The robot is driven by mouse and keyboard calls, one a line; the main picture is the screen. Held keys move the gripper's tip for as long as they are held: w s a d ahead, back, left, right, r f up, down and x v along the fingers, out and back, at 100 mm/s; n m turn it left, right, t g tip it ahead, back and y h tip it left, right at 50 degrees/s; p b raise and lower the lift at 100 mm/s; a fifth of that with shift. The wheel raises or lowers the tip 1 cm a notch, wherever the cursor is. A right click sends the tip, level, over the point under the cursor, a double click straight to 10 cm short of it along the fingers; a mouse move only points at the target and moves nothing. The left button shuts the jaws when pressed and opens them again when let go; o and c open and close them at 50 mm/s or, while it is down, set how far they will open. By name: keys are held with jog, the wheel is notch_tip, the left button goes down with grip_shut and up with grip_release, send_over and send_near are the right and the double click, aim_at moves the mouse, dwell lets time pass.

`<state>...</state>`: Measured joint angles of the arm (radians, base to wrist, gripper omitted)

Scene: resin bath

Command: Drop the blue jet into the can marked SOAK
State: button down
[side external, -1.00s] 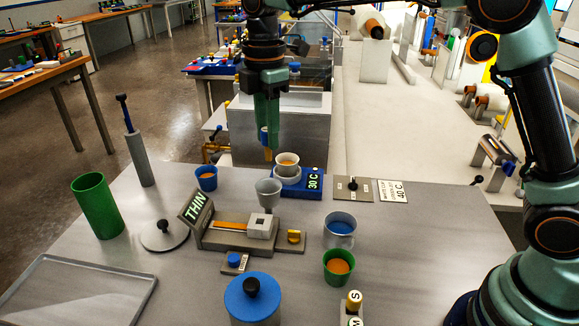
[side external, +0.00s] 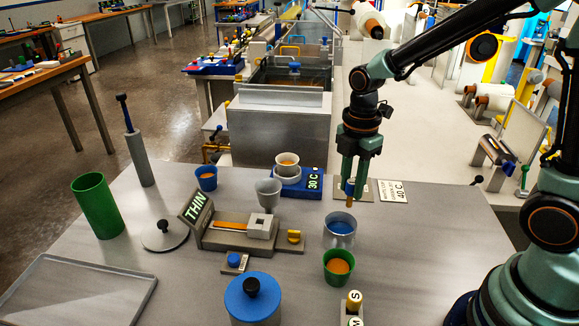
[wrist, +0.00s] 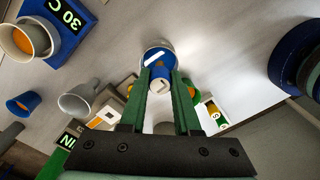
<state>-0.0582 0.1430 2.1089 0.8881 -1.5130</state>
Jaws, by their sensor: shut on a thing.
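My gripper (side external: 352,176) is shut on the blue jet (side external: 350,188), a small piece with a blue body and a yellow-orange lower tip. The jet hangs upright from the fingertips. Below it stands a silver can (side external: 339,240) with blue inside, and the jet's tip is just above or at the can's far rim; the exact gap cannot be told. No SOAK lettering can be read on the can. In the wrist view the jet's pale end (wrist: 160,86) shows between the green fingers, with the can (wrist: 147,56) beyond it.
A green cup with orange liquid (side external: 338,266) stands close in front of the can. A 30 C block (side external: 313,183) with a cup, a grey funnel cup (side external: 268,190) and the THIN stand (side external: 196,207) are to the left. Bare table lies right of the can.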

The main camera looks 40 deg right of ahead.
aim_at(349, 206)
jog(key=shift+f, duration=2.55)
jog(key=c, duration=0.5)
grip_release()
jog(key=shift+c, duration=0.2)
notch_tip(349, 206, up, 12)
jog(key=shift+r, duration=0.1)
